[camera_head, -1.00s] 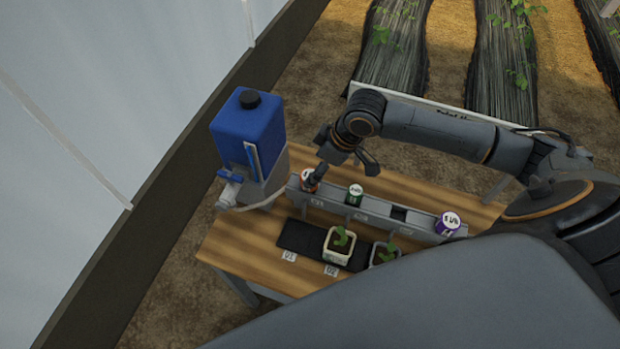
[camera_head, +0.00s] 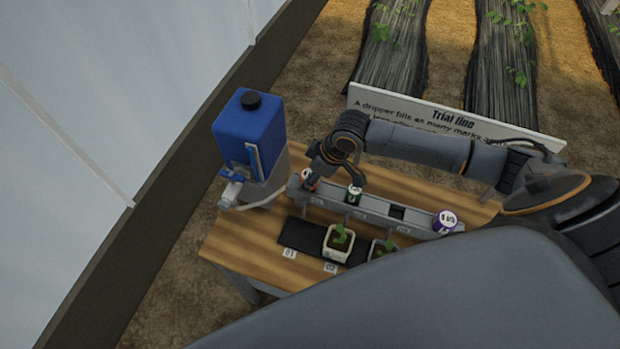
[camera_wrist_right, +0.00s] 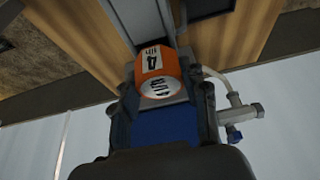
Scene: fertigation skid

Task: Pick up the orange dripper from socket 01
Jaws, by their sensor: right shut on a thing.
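The orange dripper (camera_head: 309,184) with a white label sits at the left end of the grey socket rail (camera_head: 375,217). It also shows in the right wrist view (camera_wrist_right: 158,70), lying between my fingers with its "4" mark facing the camera. My right gripper (camera_head: 318,176) reaches down over it from the right and is shut on it. In the wrist view the fingers (camera_wrist_right: 165,97) flank the dripper. The arm partly hides the dripper in the head view, and I cannot tell whether it is clear of its socket. My left gripper is not in view.
A green-and-white dripper (camera_head: 354,194) stands close right of my gripper, and a purple one (camera_head: 446,220) at the rail's right end. A blue tank (camera_head: 248,135) with a tap stands left. Potted seedlings (camera_head: 338,243) are in front of the rail on the wooden table (camera_head: 240,245).

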